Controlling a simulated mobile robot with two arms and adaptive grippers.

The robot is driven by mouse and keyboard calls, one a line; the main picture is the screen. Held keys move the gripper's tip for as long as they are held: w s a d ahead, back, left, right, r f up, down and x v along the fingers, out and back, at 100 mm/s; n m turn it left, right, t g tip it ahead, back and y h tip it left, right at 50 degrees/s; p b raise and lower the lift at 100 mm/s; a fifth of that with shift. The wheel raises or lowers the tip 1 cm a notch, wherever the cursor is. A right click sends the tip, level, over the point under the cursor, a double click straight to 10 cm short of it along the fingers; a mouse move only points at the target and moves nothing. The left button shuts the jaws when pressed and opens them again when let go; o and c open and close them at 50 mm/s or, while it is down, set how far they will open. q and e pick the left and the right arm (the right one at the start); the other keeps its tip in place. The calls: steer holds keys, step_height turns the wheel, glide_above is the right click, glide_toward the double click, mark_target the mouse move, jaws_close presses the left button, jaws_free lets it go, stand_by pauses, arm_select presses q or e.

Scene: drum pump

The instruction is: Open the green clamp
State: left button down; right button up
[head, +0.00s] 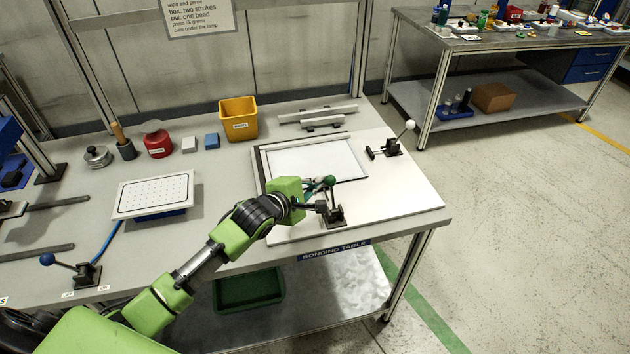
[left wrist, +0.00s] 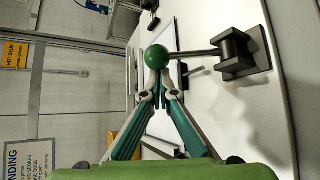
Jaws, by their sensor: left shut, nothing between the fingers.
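The green clamp is a dark toggle clamp with a green ball knob (head: 329,180) on its handle; its dark base (head: 335,216) stands at the front right of the white board. In the head view the handle stands roughly upright. In the left wrist view the knob (left wrist: 157,56) is at the fingertips, with the handle running right to the clamp base (left wrist: 240,54). My left gripper (left wrist: 157,76) is shut and empty, its tips right at the knob; whether they touch cannot be told. My left wrist partly hides the board near the clamp. My right gripper is not in view.
A white-knobbed clamp (head: 392,147) stands at the board's back right, and a blue-knobbed lever (head: 88,274) at the table's front left. A framed panel (head: 315,160) lies on the board. A yellow bin (head: 238,118) and a perforated plate (head: 153,194) are further left.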

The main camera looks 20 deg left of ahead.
arm_select(q)
steer(key=shift+s+d+r+m+t+b, duration=0.3)
steer(key=shift+s+r+t+b, duration=0.1)
steer(key=shift+t, duration=0.2)
stand_by(0.3)
steer(key=s+d+m+t+h+b, duration=0.2)
steer(key=s+d+m+t+b, duration=0.3)
steer(key=b, duration=0.8)
steer(key=s+m+t, duration=0.2)
steer(key=m+t, duration=0.1)
steer(key=m, duration=0.1)
steer(key=shift+s, duration=0.15)
steer(key=shift+s+b, duration=0.15)
steer(key=shift+b, duration=0.15)
